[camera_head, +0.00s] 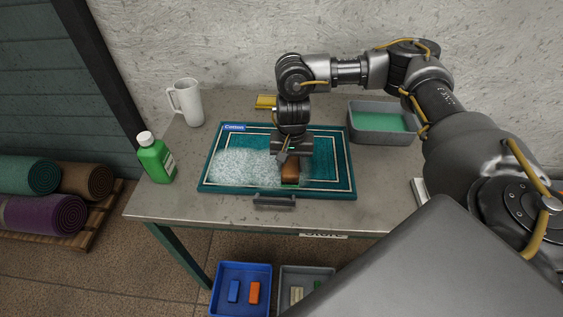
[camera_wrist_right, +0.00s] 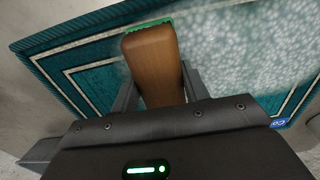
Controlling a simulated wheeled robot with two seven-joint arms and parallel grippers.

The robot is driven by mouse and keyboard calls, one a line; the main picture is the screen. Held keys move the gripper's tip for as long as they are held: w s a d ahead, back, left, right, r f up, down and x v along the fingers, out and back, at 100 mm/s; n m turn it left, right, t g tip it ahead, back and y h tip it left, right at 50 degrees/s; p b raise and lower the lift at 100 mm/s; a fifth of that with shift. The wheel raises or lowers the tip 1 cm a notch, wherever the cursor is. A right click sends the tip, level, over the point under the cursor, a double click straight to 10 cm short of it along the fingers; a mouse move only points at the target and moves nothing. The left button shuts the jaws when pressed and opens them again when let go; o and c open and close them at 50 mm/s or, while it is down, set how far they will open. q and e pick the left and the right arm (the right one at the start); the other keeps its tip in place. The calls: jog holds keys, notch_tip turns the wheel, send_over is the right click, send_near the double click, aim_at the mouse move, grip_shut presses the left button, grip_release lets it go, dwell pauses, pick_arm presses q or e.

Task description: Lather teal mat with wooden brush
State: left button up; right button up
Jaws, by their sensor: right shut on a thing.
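The teal mat (camera_head: 338,146) with white border lines lies flat on the grey table. White foam (camera_head: 243,167) covers its left and middle part; the right part is bare teal. My right gripper (camera_head: 290,160) is over the mat, right of its middle, shut on the wooden brush (camera_head: 291,170). In the right wrist view the brush (camera_wrist_right: 153,62) shows a brown wooden body with a green edge at its far end, at the border of the foam. Whether the bristles touch the mat is hidden. My left gripper is not in view.
A grey tub (camera_head: 355,134) of green liquid stands at the back right. A green bottle (camera_head: 154,158) and white mug (camera_head: 187,102) stand left of the mat. A yellow item (camera_head: 265,102) lies behind it. Blue (camera_head: 241,268) and grey bins sit below the table's front edge.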

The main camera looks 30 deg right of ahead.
jog(key=shift+s+d, duration=0.2)
jog(key=shift+d, duration=0.1)
jog(key=shift+w+r+p, duration=0.1)
jog(key=shift+r+p, duration=0.45)
jog(key=shift+r, duration=0.05)
notch_tip(320, 180, up, 4)
jog(key=p, duration=0.3)
jog(key=shift+a+f, duration=0.1)
jog(key=shift+f, duration=0.2)
